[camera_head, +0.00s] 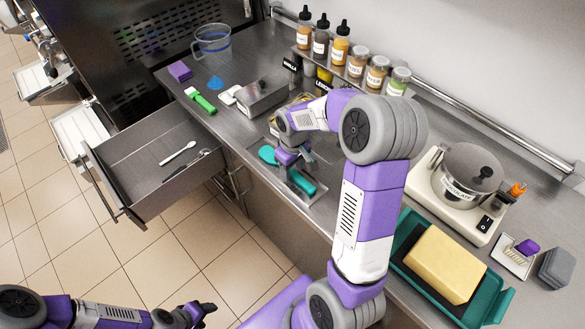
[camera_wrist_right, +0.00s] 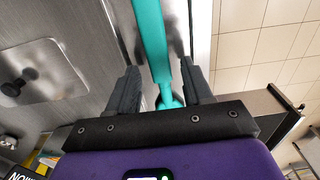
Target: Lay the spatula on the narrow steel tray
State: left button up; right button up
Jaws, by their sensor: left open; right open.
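The teal spatula (camera_head: 301,182) lies near the front edge of the counter, its rounded end (camera_head: 267,154) toward the left. A narrow steel tray (camera_head: 312,197) shows around and beneath its handle; the spatula appears to lie along it, though my gripper hides part of the contact. My right gripper (camera_head: 287,160) is low over the spatula. In the right wrist view the open fingers (camera_wrist_right: 161,78) stand on both sides of the teal spatula (camera_wrist_right: 150,40), with gaps beside it. My left gripper (camera_head: 197,314) is open and empty over the floor, away from the counter.
A teal tray (camera_head: 490,302) with a yellow block and a scale (camera_head: 440,205) are at right.

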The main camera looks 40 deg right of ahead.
aim_at(293, 173)
notch_tip(293, 173, up, 11)
jog(key=p, duration=0.2)
jog(key=shift+s, duration=0.15)
jog(key=shift+r, duration=0.15)
